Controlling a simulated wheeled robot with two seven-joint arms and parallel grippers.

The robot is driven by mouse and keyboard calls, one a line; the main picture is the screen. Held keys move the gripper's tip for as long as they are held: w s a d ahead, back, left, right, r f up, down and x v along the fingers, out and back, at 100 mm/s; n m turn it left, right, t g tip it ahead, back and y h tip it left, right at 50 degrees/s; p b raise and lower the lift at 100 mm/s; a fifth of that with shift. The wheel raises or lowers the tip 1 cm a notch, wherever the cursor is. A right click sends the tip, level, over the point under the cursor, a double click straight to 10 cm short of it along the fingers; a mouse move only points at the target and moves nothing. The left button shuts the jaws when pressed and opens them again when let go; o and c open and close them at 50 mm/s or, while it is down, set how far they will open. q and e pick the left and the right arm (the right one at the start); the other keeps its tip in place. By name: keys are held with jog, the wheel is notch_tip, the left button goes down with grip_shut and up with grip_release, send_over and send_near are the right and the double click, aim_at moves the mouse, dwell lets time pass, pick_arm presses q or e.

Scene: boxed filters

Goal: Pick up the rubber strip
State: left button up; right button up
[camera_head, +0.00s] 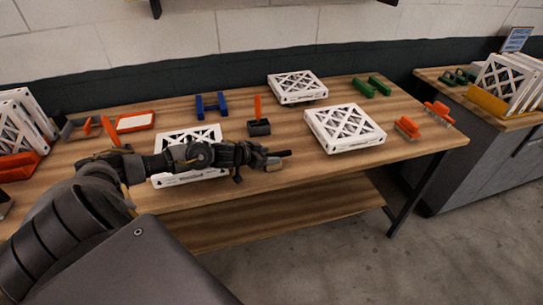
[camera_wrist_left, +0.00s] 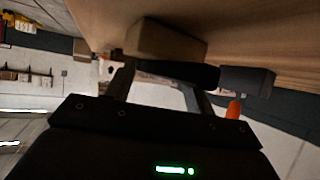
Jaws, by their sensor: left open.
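My left gripper (camera_head: 264,160) is low over the front part of the wooden table, in front of a small black block (camera_head: 258,128) with an upright orange handle. In the left wrist view the table is at the top, and the gripper's two fingers (camera_wrist_left: 160,86) are apart. A dark bar (camera_wrist_left: 185,72) lies across the view by the fingertips. It looks like the rubber strip, but I cannot tell whether the fingers touch it. In the head view the arm hides most of that spot. My right gripper is not in view.
A white lattice filter (camera_head: 185,140) is partly behind my left arm. Other filters (camera_head: 345,127) (camera_head: 297,86) lie to the right and back. Blue (camera_head: 210,105) and green (camera_head: 372,86) parts and orange brushes (camera_head: 407,128) stand about. The table's front edge is close.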

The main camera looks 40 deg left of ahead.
pick_arm(q)
grip_shut()
dwell(0.3)
jog(key=shift+r+b, duration=0.35)
jog(key=shift+r, duration=0.2)
jog(key=s+d+r+b, duration=0.1)
jog(key=s+d+r, duration=0.1)
jog(key=s+r, duration=0.4)
jog(key=s+d+r+b, duration=0.1)
jog(key=s+d+r, duration=0.1)
jog(key=s+r, duration=0.4)
jog(key=shift+s+d, duration=0.25)
jog(key=shift+s, duration=0.4)
